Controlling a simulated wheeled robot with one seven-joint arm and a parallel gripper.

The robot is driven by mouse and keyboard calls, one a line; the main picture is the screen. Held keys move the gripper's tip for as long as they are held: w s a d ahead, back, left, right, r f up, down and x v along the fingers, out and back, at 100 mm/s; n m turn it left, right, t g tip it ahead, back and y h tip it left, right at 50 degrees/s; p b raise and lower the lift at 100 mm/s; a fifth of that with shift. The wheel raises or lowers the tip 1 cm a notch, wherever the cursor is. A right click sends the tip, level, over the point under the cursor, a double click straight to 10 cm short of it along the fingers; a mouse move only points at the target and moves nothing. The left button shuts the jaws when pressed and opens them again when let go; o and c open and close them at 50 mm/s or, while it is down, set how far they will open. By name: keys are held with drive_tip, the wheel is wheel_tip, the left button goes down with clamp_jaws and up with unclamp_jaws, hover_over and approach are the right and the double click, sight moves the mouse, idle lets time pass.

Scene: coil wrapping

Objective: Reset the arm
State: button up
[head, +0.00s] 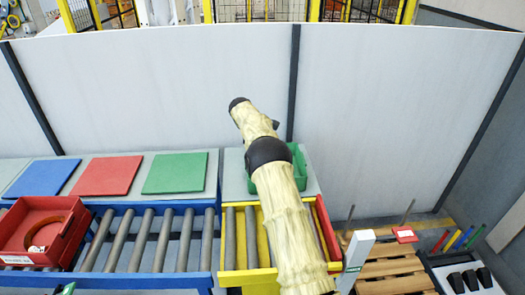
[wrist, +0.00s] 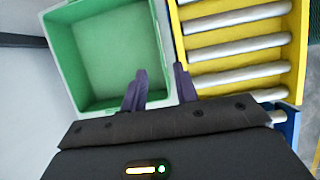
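My arm (head: 285,225) in its pale yellow cover reaches up and forward across the middle of the head view, bent at a dark joint. My gripper is hidden behind the arm there. In the wrist view my gripper (wrist: 161,76) shows two dark purple fingers standing apart with nothing between them. The fingers are over the edge of a green bin (wrist: 115,50), which looks empty inside. The same green bin (head: 299,168) is partly hidden behind my arm in the head view.
A yellow roller conveyor (wrist: 240,35) lies beside the bin. A blue roller conveyor (head: 145,281) carries a red bin (head: 73,247) holding a brown ring. Blue, red and green mats lie behind it. Wooden pallets (head: 395,268) stand at right; a grey wall (head: 370,110) closes the back.

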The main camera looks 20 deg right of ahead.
drive_tip(key=v, duration=0.2)
drive_tip(key=shift+a+r, duration=0.1)
drive_tip(key=shift+r, duration=0.25)
drive_tip(key=s+a+r+m+t+y+p, duration=0.1)
drive_tip(key=s+a+r+m, duration=0.25)
drive_tip(key=s, duration=0.25)
drive_tip(key=s+a+r+m+t+y+p, duration=0.1)
drive_tip(key=s+a+r+m, duration=0.25)
drive_tip(key=s, duration=0.25)
drive_tip(key=s+a+m+t+y+p, duration=0.1)
drive_tip(key=s+a+m, duration=0.2)
drive_tip(key=s, duration=0.9)
drive_tip(key=s+a+f+m+y+p, duration=0.1)
drive_tip(key=s+a+m, duration=0.2)
drive_tip(key=s, duration=1)
drive_tip(key=shift+m+t, duration=0.4)
drive_tip(key=shift+m, duration=0.5)
